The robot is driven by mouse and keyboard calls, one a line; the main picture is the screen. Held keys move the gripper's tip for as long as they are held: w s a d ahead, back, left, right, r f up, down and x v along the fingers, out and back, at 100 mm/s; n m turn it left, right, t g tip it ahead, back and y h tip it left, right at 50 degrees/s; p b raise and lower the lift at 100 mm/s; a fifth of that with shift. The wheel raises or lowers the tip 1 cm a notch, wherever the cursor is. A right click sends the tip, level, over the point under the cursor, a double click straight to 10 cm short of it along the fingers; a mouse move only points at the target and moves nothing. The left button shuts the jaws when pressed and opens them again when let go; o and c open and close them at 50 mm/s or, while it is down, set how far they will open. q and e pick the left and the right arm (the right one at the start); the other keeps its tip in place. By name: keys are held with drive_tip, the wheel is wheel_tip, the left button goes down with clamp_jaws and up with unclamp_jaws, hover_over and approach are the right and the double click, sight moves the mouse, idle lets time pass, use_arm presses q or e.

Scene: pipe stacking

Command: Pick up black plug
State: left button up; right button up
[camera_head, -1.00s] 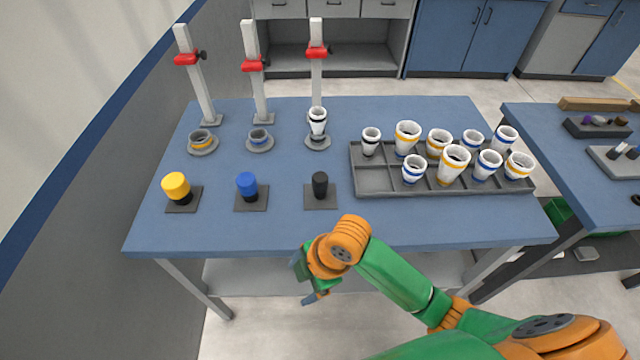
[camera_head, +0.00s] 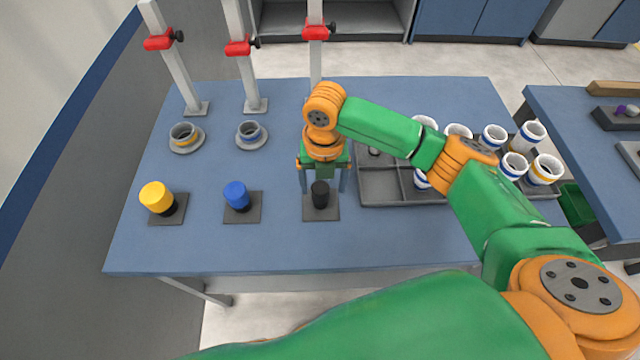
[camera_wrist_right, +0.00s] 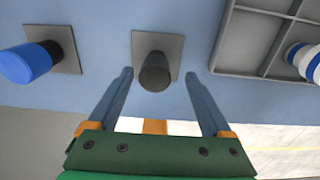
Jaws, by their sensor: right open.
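The black plug (camera_head: 320,194) stands upright on a dark square base plate (camera_head: 332,213) near the front of the blue table. My right gripper (camera_head: 323,180) is open above the plug, its fingers spread to either side of it in the head view. In the right wrist view the plug (camera_wrist_right: 155,72) shows just beyond and between the open fingertips (camera_wrist_right: 160,75), touching neither finger. My left gripper is not in view.
A blue plug (camera_head: 237,195) and a yellow plug (camera_head: 157,198) stand on plates to the left. Posts with red clamps (camera_head: 238,47) stand at the back. A grey tray (camera_head: 390,203) with several white cups is to the right, partly hidden by my right arm.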

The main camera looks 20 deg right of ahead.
sight(321, 187)
drive_tip(key=f, duration=0.4)
drive_tip(key=shift+s+a+f, duration=0.1)
drive_tip(key=shift+a+f, duration=0.1)
drive_tip(key=shift+a, duration=0.15)
drive_tip(key=shift+w+f, duration=0.25)
drive_tip(key=shift+s+r, duration=0.1)
drive_tip(key=shift+s, duration=0.1)
drive_tip(key=c, duration=0.8)
clamp_jaws()
drive_tip(key=shift+w, duration=0.1)
drive_tip(key=shift+r, duration=0.1)
drive_tip(key=shift+r, duration=0.3)
drive_tip(key=s+a+r, duration=0.3)
drive_tip(key=s+r, duration=0.9)
drive_tip(key=s, duration=0.1)
drive_tip(key=shift+s+a+p, duration=0.2)
drive_tip(key=shift+a+p, duration=0.15)
drive_tip(key=shift+a, duration=0.05)
